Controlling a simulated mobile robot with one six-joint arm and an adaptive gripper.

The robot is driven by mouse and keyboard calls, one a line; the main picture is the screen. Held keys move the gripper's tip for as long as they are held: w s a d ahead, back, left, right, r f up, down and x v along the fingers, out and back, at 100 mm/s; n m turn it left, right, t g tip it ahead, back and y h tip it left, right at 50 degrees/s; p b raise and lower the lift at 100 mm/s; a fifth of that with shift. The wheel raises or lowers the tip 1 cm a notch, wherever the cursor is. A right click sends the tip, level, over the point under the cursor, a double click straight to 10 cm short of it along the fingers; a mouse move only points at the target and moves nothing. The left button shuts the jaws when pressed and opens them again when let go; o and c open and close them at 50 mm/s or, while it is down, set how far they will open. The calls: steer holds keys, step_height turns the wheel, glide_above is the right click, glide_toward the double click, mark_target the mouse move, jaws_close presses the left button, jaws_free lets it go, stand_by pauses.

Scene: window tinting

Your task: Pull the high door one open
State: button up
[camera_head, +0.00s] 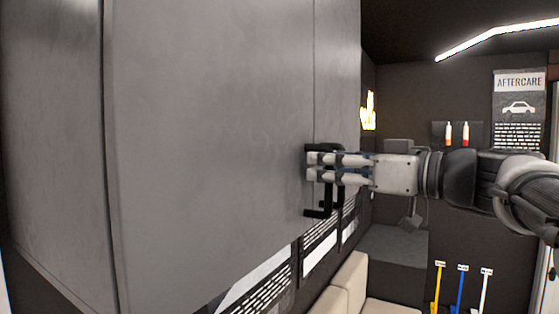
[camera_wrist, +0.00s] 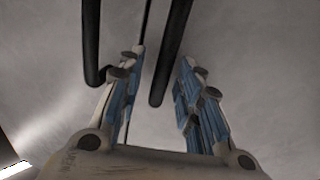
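Grey high cabinet doors fill the left of the head view: a wide door (camera_head: 210,130) and, past a seam, a narrower-looking one (camera_head: 338,70). Which is door one I cannot tell. Two black bar handles stand side by side at the seam; in the wrist view they are a left handle (camera_wrist: 92,40) and a right handle (camera_wrist: 169,55). My gripper (camera_head: 312,167) is at the handles, its fingers apart. In the wrist view the right handle's end lies between the fingers of my gripper (camera_wrist: 158,65), with gaps visible; the left handle is outside the left finger. Both doors look closed.
Below the cabinet are wall posters (camera_head: 320,245) and a beige seat (camera_head: 348,285). An AFTERCARE poster (camera_head: 518,105) hangs on the dark back wall. Coloured tools (camera_head: 460,290) hang at lower right. Open room lies right of the cabinet.

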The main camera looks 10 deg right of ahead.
steer(key=shift+w+a, duration=0.1)
steer(key=shift+w, duration=0.05)
steer(key=shift+c, duration=0.2)
jaws_close()
stand_by(0.6)
